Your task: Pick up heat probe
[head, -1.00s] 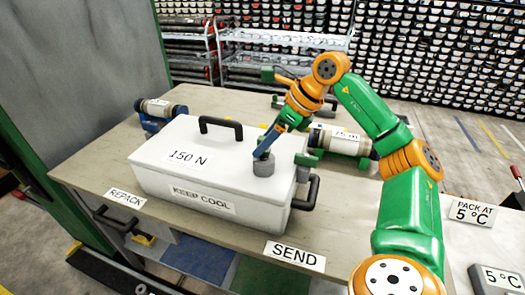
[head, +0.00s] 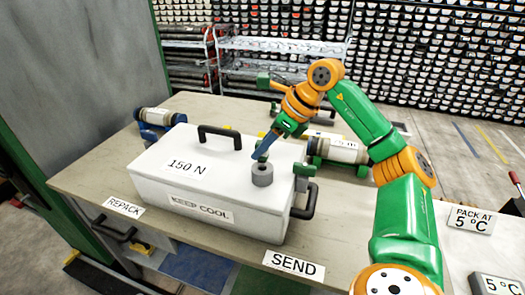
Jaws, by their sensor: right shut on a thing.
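My right gripper (head: 268,145) is above the right part of the white cooler box (head: 170,195), its blue finger pointing down. It is shut on a small dark green piece (head: 261,158), which looks like the heat probe and is mostly hidden by the finger. This piece is just above a short grey ring-shaped holder (head: 262,178) on the lid. The holder has a dark hole in its top. I cannot tell whether the probe's tip is still inside the hole. My left gripper is not in view.
The box, marked 150 N and KEEP COOL, has a black lid handle (head: 220,132) and a side handle (head: 305,205). A green fitting (head: 305,170) is at its right edge. Core liners lie behind it at left (head: 158,116) and right (head: 338,148).

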